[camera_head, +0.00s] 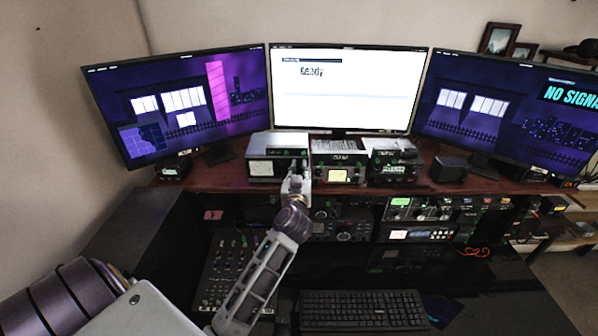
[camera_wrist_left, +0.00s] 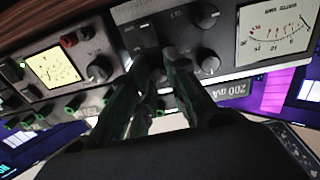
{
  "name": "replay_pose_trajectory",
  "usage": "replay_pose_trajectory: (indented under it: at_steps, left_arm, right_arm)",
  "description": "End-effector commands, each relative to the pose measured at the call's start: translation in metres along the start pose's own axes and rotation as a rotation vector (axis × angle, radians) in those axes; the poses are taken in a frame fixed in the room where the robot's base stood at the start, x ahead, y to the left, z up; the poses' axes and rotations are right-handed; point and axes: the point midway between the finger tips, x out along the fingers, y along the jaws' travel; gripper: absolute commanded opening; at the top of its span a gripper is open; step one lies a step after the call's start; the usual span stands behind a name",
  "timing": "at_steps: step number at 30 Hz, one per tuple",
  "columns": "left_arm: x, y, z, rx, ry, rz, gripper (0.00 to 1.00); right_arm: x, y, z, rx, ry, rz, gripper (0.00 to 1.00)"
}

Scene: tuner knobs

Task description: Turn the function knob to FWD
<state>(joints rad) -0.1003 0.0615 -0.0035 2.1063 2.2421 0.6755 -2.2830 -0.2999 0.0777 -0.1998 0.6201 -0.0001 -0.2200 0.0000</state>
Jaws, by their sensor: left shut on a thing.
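The tuner (camera_head: 277,144) is a silver-topped box on the wooden shelf under the middle screen, with a lit meter on its front. In the left wrist view its dark panel fills the upper right, beside a white meter (camera_wrist_left: 273,31). My left gripper (camera_head: 295,181) is at the right part of the tuner's front. In the left wrist view the gripper (camera_wrist_left: 165,70) is shut on a dark knob on this panel, mostly hidden by the fingers. The knob's pointer and labels cannot be read. My right gripper is not in view.
Two more black knobs (camera_wrist_left: 207,62) sit close beside the fingers on the same panel. A neighbouring radio (camera_head: 338,168) with a yellow meter stands just to the right. Three monitors rise behind, and a keyboard (camera_head: 362,308) lies below.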

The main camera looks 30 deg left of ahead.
Motion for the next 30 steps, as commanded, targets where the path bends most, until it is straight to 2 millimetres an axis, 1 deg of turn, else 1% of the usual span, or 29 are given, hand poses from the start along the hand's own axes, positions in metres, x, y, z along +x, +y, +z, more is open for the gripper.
replay_pose_trajectory:
  at_steps: [1,3,6,12,15,20,26,30]
  left_arm:
    - [0.000,0.000,-0.001,0.000,0.001,-0.001,0.21]
    - [0.000,0.000,-0.001,0.000,0.001,0.000,0.30]
    - [0.000,0.000,-0.001,0.000,0.001,0.000,0.40]
    - [0.000,0.000,0.000,0.000,0.001,0.000,0.40]
    - [0.000,0.000,0.000,0.000,0.001,0.000,0.40]
    - [-0.003,0.000,0.000,0.001,0.000,0.000,0.40]
    - [-0.014,0.000,0.000,0.002,0.000,0.002,0.40]
    - [-0.027,0.000,0.000,0.002,0.000,0.000,0.40]
  right_arm:
    - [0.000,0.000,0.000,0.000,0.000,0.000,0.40]
    - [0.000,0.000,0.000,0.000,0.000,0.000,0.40]
    - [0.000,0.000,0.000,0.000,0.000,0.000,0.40]
    - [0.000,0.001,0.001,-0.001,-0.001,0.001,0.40]
    - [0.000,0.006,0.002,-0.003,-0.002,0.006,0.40]
    - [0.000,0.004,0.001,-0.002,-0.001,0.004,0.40]
    - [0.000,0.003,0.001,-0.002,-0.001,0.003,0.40]
    - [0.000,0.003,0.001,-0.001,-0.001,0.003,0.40]
